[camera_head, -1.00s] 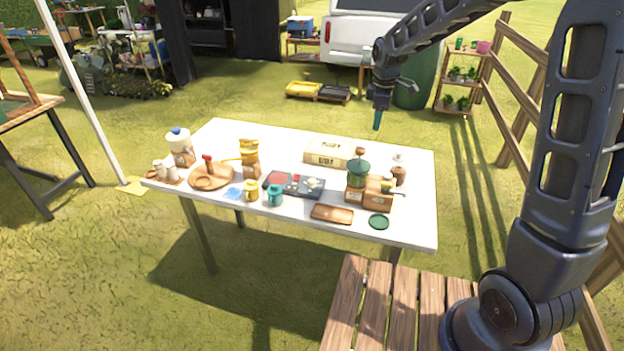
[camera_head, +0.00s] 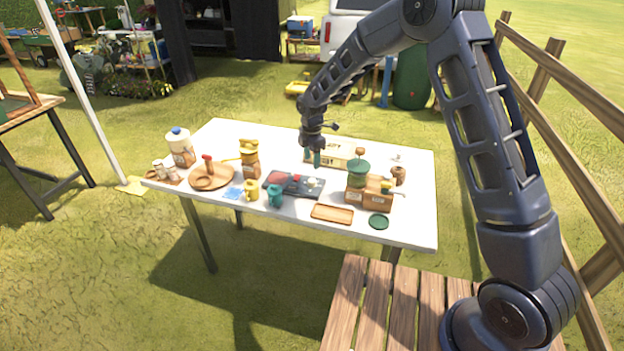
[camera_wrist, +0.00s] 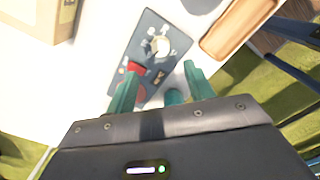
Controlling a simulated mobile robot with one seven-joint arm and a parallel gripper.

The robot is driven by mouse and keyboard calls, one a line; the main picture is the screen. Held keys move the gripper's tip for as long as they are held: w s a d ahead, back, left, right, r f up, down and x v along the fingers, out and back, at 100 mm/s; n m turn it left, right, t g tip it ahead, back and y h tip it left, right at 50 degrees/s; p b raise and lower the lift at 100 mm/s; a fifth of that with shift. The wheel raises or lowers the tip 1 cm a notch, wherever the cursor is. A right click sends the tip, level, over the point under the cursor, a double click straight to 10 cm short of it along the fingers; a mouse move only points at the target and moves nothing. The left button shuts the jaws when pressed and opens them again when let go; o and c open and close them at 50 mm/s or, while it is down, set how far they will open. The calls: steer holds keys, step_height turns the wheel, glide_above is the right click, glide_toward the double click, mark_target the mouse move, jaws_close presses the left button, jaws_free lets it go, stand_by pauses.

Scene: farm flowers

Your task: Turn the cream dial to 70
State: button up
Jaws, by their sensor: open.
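A dark control panel (camera_head: 290,188) lies on the white table. The cream dial (camera_wrist: 160,46) shows as a round cream knob with pale marks around it, near the far end of the panel in the wrist view. A red part (camera_wrist: 135,67) sits nearer on the same panel. My gripper (camera_wrist: 161,71) has two teal fingers, spread apart and empty, above the panel and short of the dial in the picture. In the head view my gripper (camera_head: 316,162) hangs over the panel's right part. The dial's exact setting is too small to read.
A green-topped wooden grinder box (camera_head: 368,190) stands right of the panel. A cardboard box (camera_head: 343,152) is behind it, a brown tray (camera_head: 332,213) in front. Yellow (camera_head: 251,190) and teal (camera_head: 275,195) mugs stand at the front left.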

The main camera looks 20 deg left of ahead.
mark_target(312, 180)
step_height(312, 180, down, 10)
steer(key=shift+r, duration=0.2)
stand_by(0.3)
steer(key=c, duration=1)
